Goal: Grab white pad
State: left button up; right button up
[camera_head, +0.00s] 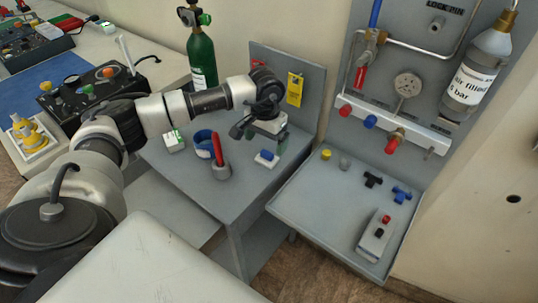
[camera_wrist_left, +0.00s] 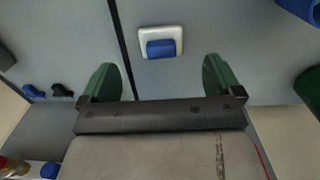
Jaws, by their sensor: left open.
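The white pad (camera_head: 262,161) is a small white square with a blue block on top. It lies on the grey table near its right side, below my left gripper (camera_head: 266,141). In the left wrist view the white pad (camera_wrist_left: 176,33) lies beyond my left gripper's green fingertips (camera_wrist_left: 159,72), centred between them. The left gripper is open and empty, and the pad appears apart from both fingers. My right gripper is not in view.
A red-handled tool in a grey holder (camera_head: 220,171), a blue cup (camera_head: 203,143) and a white-green box (camera_head: 174,141) stand left on the table. A grey panel (camera_head: 318,82) rises behind. A tray (camera_head: 325,210) with small fittings is to the right.

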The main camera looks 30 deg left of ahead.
aim_at(266, 153)
pick_arm(q)
notch_tip(266, 153, down, 2)
jog(key=shift+w+d+f, duration=0.1)
jog(key=shift+d, duration=0.05)
jog(key=f+p, duration=0.1)
jog(key=f, duration=0.3)
jog(key=shift+a+f, duration=0.15)
jog(key=shift+a, duration=0.05)
jog(key=shift+c, duration=0.2)
jog(key=c, duration=1)
